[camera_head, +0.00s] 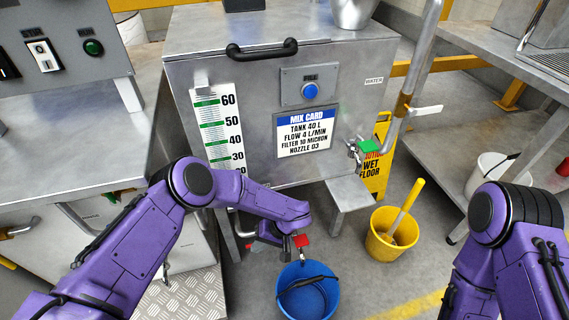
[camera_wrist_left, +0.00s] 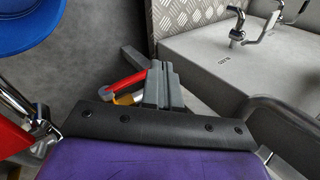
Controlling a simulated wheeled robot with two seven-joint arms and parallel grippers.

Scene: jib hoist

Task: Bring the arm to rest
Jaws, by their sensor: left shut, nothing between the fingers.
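My left arm (camera_head: 145,240) comes in from the left in the head view and bends across the front of the steel tank (camera_head: 250,110). My left gripper (camera_head: 288,248) is low in front of the tank, just above and left of the blue bucket (camera_head: 329,298). In the left wrist view its grey fingers (camera_wrist_left: 164,88) are together with nothing between them. A red handle (camera_wrist_left: 124,85) shows beside the fingers; I cannot tell whether they touch. My right arm (camera_head: 510,235) is at the right of the head view, and its gripper is out of frame.
A yellow bucket (camera_head: 393,236) and a wet floor sign (camera_head: 377,170) stand right of the tank. A steel bench (camera_head: 75,150) is at the left and shelving (camera_head: 450,130) at the right. In the left wrist view, a grey metal surface (camera_wrist_left: 235,75) lies at upper right.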

